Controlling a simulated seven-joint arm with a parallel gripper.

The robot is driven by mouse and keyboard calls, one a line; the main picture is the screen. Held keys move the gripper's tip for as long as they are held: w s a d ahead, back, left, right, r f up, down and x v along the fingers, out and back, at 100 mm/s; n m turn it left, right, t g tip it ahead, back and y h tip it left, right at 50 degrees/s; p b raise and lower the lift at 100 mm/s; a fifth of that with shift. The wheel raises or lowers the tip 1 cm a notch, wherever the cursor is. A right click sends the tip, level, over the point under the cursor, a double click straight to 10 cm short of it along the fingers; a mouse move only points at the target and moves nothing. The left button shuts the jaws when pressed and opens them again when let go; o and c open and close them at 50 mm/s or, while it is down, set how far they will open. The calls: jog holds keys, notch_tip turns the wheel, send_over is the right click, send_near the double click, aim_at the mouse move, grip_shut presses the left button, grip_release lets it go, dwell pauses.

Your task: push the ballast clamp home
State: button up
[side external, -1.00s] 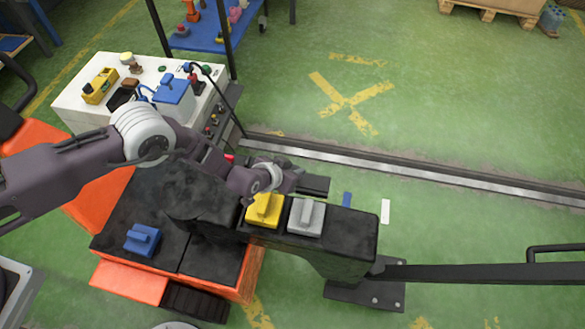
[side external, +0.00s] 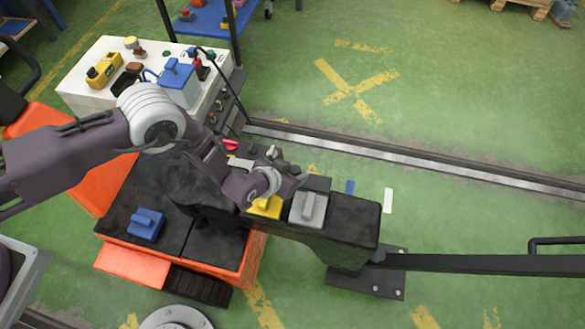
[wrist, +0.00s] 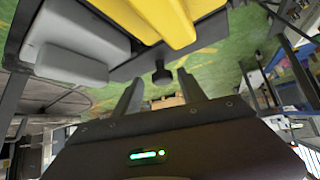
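No part is labelled as the ballast clamp, so I cannot tell which one it is. A yellow block (side external: 262,210) and a grey block (side external: 309,208) sit side by side on the black beam (side external: 355,228). Both also show large in the wrist view, the yellow block (wrist: 172,18) beside the grey block (wrist: 75,40). My gripper (wrist: 160,82) has its two fingers apart. A black round knob (wrist: 162,76) shows in the gap beyond them; contact cannot be judged. In the side view my wrist covers part of the yellow block, and the fingertips are hard to make out.
A blue block (side external: 145,224) sits on the dark deck at left. A white cabinet (side external: 75,92) with several small items stands behind. A long black bar (side external: 470,263) runs right from the beam. A rail (side external: 440,170) crosses the green floor, which is mostly clear beyond.

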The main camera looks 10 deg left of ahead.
jog(key=v, duration=0.7)
dwell(0.5)
